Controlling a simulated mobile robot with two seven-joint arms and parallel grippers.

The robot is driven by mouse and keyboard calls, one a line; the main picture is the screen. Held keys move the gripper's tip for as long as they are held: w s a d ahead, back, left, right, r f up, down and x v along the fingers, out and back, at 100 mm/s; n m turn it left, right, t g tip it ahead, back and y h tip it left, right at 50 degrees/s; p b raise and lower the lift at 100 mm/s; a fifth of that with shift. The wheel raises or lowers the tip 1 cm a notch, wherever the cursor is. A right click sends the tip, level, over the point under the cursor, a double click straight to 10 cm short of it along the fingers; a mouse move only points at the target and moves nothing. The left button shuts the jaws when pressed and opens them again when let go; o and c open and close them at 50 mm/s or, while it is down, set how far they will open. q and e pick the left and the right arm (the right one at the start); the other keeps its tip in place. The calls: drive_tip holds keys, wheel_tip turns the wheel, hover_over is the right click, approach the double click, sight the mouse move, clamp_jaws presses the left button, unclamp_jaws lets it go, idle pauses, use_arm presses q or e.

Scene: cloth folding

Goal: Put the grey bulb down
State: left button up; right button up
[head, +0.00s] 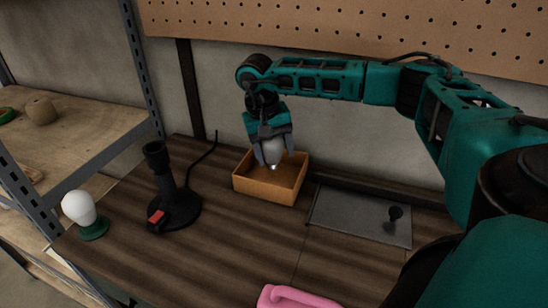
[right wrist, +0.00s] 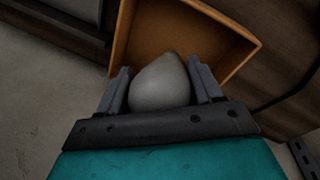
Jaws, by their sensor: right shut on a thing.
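The grey bulb (head: 272,151) is held between the fingers of my right gripper (head: 271,160), with its lower end pointing down. In the right wrist view the bulb (right wrist: 160,84) sits between both fingers of the gripper (right wrist: 163,88). The gripper is shut on it, over the open orange-brown box (head: 268,196). The box (right wrist: 190,40) also shows beyond the bulb in the right wrist view. I cannot tell whether the bulb touches the box floor. My left gripper is not in view.
A black lamp base with a socket (head: 172,200) and red switch stands left of the box. A white bulb (head: 79,207) stands in a green holder at the far left. A grey plate (head: 360,217) lies right of the box. A pink object (head: 298,297) lies at the front edge.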

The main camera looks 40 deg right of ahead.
sight(274, 161)
drive_tip(key=shift+f, duration=1.15)
drive_tip(key=shift+f+b, duration=0.3)
drive_tip(key=shift+f, duration=0.3)
drive_tip(key=o, duration=1.2)
drive_tip(key=shift+r, duration=0.1)
drive_tip(key=r, duration=0.4)
drive_tip(key=a+r, duration=0.1)
drive_tip(key=r, duration=0.3)
drive_tip(key=w+a+r, duration=0.1)
drive_tip(key=r, duration=0.4)
drive_tip(key=shift+p, duration=0.4)
drive_tip(key=shift+f, duration=0.1)
